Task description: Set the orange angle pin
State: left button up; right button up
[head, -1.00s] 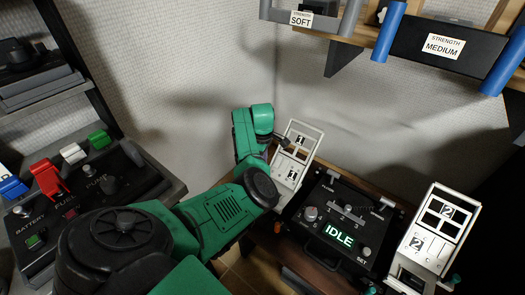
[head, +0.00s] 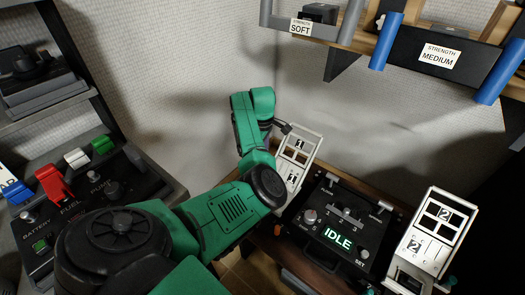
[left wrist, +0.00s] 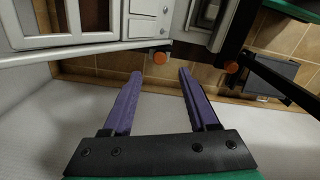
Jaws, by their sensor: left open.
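Two round orange ends show in the left wrist view. One orange end (left wrist: 160,58) is under the edge of a white panel (left wrist: 72,42), just beyond my fingertips and between them in the picture. The other orange end (left wrist: 231,67) is on a dark bar to the right. I cannot tell which is the angle pin. My left gripper (left wrist: 160,74) is open, with two purple fingers and nothing between them. In the head view its wrist is beside the white stand marked 1 (head: 299,145), and its fingers are mostly hidden. My right gripper is out of view.
A black console (head: 337,241) reading IDLE stands right of the stand marked 1. A white stand marked 2 (head: 443,213) is farther right. A switch panel (head: 117,216) is at left. A shelf (head: 356,36) labelled SOFT and MEDIUM hangs above.

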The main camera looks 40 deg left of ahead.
pick_arm(q)
notch_tip(320, 180, up, 7)
dwell(0.6)
